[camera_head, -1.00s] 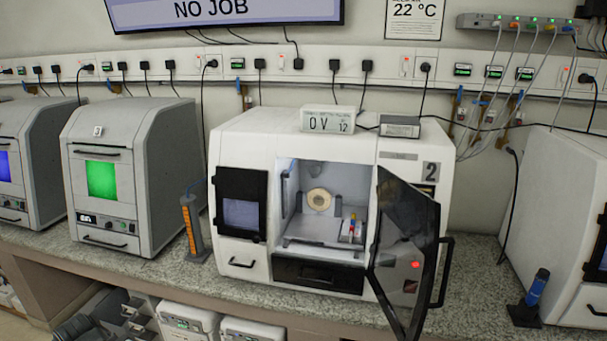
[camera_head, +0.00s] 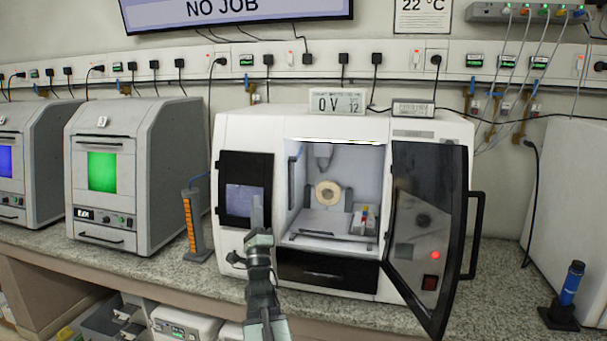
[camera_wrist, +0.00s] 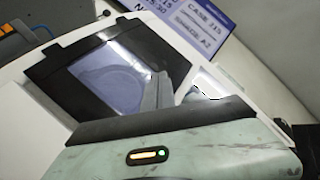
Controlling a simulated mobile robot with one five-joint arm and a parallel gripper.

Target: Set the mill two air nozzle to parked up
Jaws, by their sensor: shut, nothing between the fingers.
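The mill (camera_head: 340,130) is a white machine in the middle of the bench. Its dark door (camera_head: 425,215) stands swung open to the right, and its lit chamber holds a round tan disc (camera_head: 328,194) below a spindle. A dark upright bar (camera_head: 292,183) is at the chamber's left side. I cannot tell for sure which part is the air nozzle. My gripper (camera_head: 257,205) is shut and empty, in front of the mill's left front, left of the chamber opening. In the wrist view, my gripper (camera_wrist: 160,88) overlaps the mill's dark-framed screen (camera_wrist: 105,75).
An orange-striped post (camera_head: 192,225) with a blue hose stands left of the mill. A grey machine with a green window (camera_head: 102,172) is further left. The open door juts past the bench front. A blue-topped object (camera_head: 570,283) stands on the right.

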